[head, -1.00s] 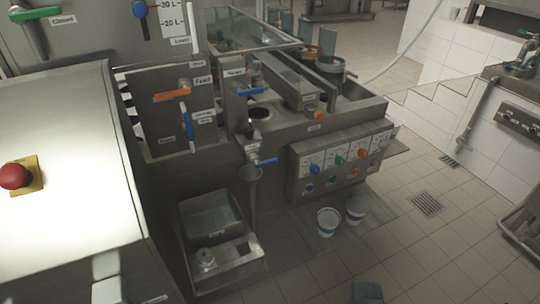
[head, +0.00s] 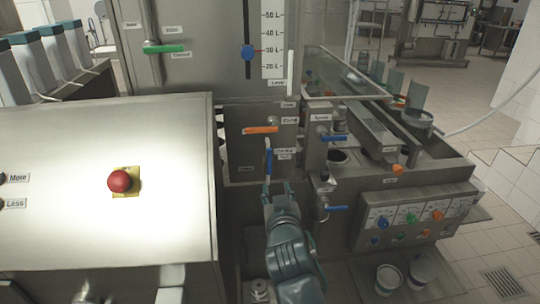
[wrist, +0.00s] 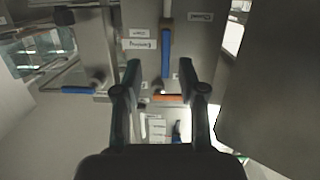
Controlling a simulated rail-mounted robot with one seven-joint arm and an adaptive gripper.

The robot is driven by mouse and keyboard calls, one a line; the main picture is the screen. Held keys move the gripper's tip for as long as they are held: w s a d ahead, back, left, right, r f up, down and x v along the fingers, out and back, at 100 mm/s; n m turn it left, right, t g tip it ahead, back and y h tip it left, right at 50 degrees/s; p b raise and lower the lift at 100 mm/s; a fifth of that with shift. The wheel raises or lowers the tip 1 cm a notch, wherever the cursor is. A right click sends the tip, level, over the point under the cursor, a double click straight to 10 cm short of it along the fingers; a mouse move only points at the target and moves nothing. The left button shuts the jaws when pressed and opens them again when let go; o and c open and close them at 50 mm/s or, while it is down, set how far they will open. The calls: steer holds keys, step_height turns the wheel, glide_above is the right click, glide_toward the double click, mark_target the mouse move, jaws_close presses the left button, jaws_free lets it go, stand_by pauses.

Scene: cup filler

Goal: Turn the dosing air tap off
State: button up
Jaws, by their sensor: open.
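The dosing air tap has a blue handle (head: 268,157) that stands upright on a steel panel, with a small label (head: 284,152) beside it. In the wrist view the blue handle (wrist: 166,52) lies lengthwise, its near end in line with the space between my fingertips. My gripper (head: 267,188) is just below the handle in the head view. In the wrist view my gripper (wrist: 160,70) is open, one finger on each side, with nothing held. Whether the fingers reach as deep as the handle I cannot tell.
An orange feed tap handle (head: 261,129) lies level just above the blue one; it also shows in the wrist view (wrist: 168,98). More blue tap handles (head: 333,138) (head: 336,208) are to the right. A red button (head: 120,181) sits on the steel cabinet at left.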

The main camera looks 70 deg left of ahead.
mark_target(269, 156)
steer(key=a+r, duration=0.1)
steer(key=a, duration=0.2)
steer(key=w+a+r+y+p, duration=0.1)
steer(key=a, duration=0.3)
steer(key=w+a+r+y, duration=0.1)
steer(key=a, duration=0.3)
steer(key=shift+a+r+p, duration=0.1)
steer(key=shift+r+p, duration=0.1)
steer(key=shift+p, duration=0.1)
jaws_close()
